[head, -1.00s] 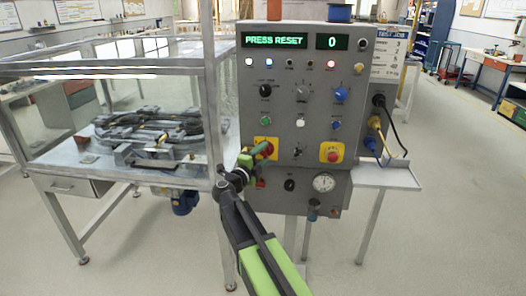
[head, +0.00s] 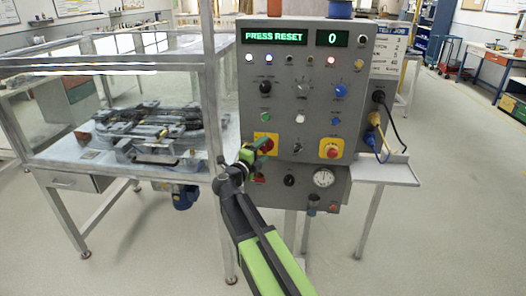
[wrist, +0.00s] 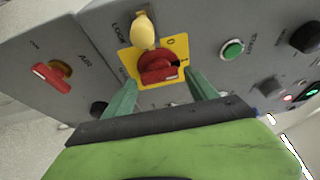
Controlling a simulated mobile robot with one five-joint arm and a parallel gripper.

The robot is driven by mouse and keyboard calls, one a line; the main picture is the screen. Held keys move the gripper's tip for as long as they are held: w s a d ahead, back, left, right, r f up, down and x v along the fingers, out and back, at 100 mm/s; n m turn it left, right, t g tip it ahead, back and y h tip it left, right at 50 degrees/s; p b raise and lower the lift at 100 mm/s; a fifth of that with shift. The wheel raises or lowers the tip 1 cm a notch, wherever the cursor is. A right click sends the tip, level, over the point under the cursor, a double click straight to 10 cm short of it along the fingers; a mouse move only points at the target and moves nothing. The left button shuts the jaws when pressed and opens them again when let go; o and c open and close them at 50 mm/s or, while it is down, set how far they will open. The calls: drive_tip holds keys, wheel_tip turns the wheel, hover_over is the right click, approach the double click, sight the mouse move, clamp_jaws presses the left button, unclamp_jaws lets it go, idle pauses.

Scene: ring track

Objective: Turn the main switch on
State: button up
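The main switch is a red rotary knob (wrist: 158,68) on a yellow plate (wrist: 181,46) with a "0" mark. Its grip bar lies roughly level in the wrist view. It also shows in the head view (head: 268,145), at the lower left of the grey control panel, partly hidden by my gripper. My gripper (wrist: 161,90) faces the knob with its two green fingers apart, one on each side and below it in the wrist view. The fingers look open and hold nothing; whether they touch the knob's sides I cannot tell.
A yellow lock-like piece (wrist: 143,30) sits beside the knob. A red-handled air valve (wrist: 52,77) and a green button (wrist: 232,49) are near. A red stop button (head: 331,149) sits right. The display (head: 274,37) reads "PRESS RESET". A glazed case (head: 125,85) stands left.

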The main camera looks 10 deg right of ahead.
drive_tip(key=shift+o, duration=0.3)
drive_tip(key=shift+s, duration=0.1)
drive_tip(key=v, duration=1.7)
drive_tip(key=shift+a, duration=0.2)
drive_tip(key=shift+r, duration=0.1)
